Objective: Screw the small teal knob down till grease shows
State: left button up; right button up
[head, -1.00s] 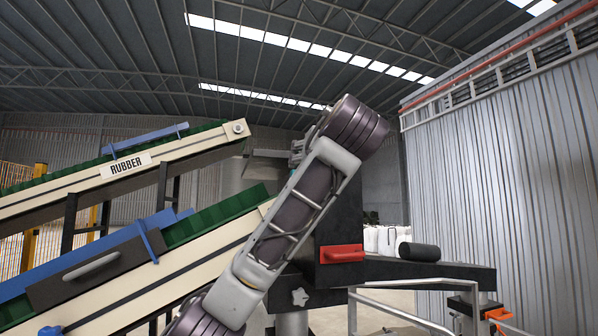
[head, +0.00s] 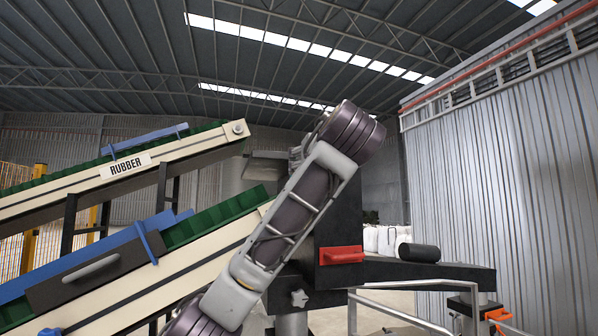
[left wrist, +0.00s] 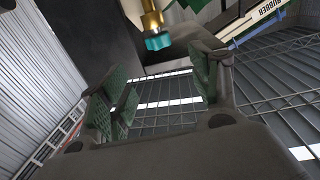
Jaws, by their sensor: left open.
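The small teal knob (left wrist: 158,42) shows at the top middle of the left wrist view, on the end of a brass stem (left wrist: 151,18). My left gripper (left wrist: 160,76) is open, with one green-padded finger on each side in that view. The knob lies between the two fingers across the picture, closer to the right finger, near the tips. I see no pad touching it. In the head view my left arm crosses the middle and hides the knob. No grease is visible. My right gripper is in neither view.
Two sloping conveyors, the upper one (head: 180,152) labelled RUBBER, fill the left of the head view. A dark machine body with a red handle (head: 341,255) stands behind my arm. A black cylinder (head: 419,252) lies on a dark beam (head: 440,270) at right, above a pale railing (head: 385,306).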

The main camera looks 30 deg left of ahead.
pick_arm(q)
jog(key=shift+p+x, duration=2.45)
jog(key=shift+x, duration=4.1)
jog(key=shift+d+f, duration=0.1)
jog(key=c, duration=1)
jog(key=shift+c, duration=0.2)
jog(key=shift+h, duration=0.3)
